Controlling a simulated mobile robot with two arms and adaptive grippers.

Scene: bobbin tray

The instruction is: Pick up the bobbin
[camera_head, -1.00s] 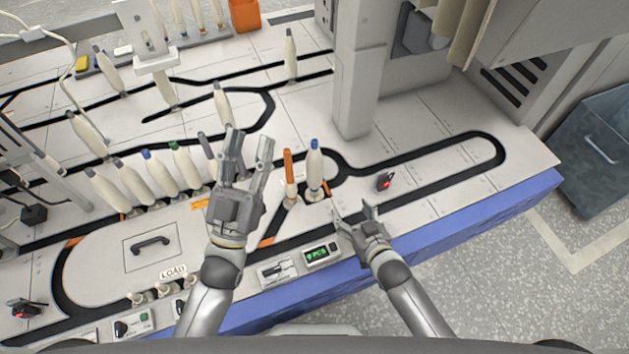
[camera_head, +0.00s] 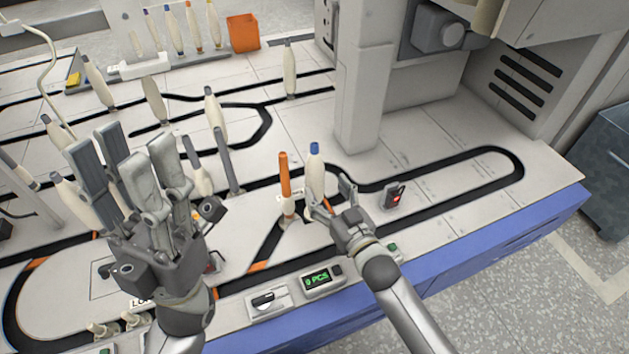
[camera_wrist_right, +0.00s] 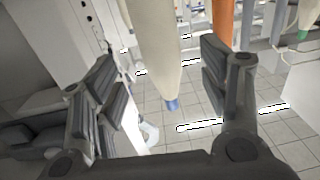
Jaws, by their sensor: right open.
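A cream bobbin with a blue tip (camera_head: 315,175) stands upright on the table, beside an orange peg (camera_head: 285,175). My right gripper (camera_head: 329,197) is open right at this bobbin, low on its right side. In the right wrist view the bobbin (camera_wrist_right: 150,50) hangs in the gap between the open fingers of my right gripper (camera_wrist_right: 165,80), with the blue tip pointing down in the picture. I see no grip on it. My left gripper (camera_head: 135,160) is at the left with its fingers up and apart, empty, hiding part of the bobbin row behind.
Several other bobbins (camera_head: 215,115) stand on the black-tracked table. A grey column (camera_head: 363,90) rises behind the blue-tipped bobbin. A small box with a red light (camera_head: 394,196) stands to the right. An orange bin (camera_head: 243,32) is at the back. The table's right part is mostly clear.

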